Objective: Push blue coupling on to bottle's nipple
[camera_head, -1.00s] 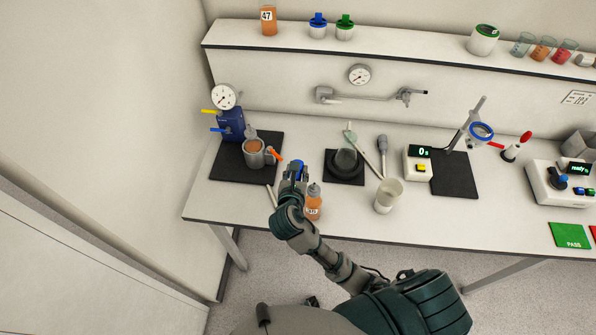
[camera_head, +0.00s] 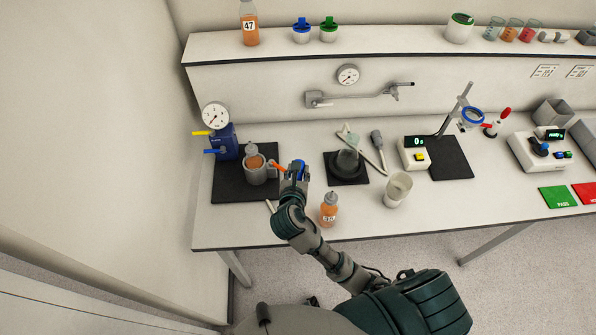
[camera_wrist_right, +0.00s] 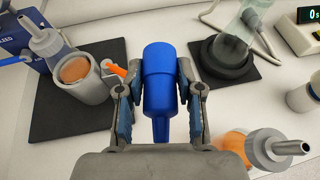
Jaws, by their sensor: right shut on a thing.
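The blue coupling (camera_wrist_right: 160,75) is between the fingers of my right gripper (camera_head: 298,170), which is shut on it; its narrow end points toward the bottom of the wrist view. The gripper is above the bench. An orange bottle (camera_head: 328,210) with a grey cap stands near the front edge, right of the gripper; its nipple (camera_wrist_right: 290,147) shows at lower right in the wrist view. Another bottle (camera_wrist_right: 45,42) with a grey nipple cap sits tilted in a grey holder (camera_head: 260,175) on a black mat, left of the gripper. Coupling and both nipples are apart. My left gripper is out of view.
A blue device with a gauge (camera_head: 216,117) stands behind the holder. An orange handle (camera_wrist_right: 119,70) sticks out of the holder near my gripper. A glass on a black base (camera_head: 348,163) and a white beaker (camera_head: 396,190) stand to the right. The bench front is mostly clear.

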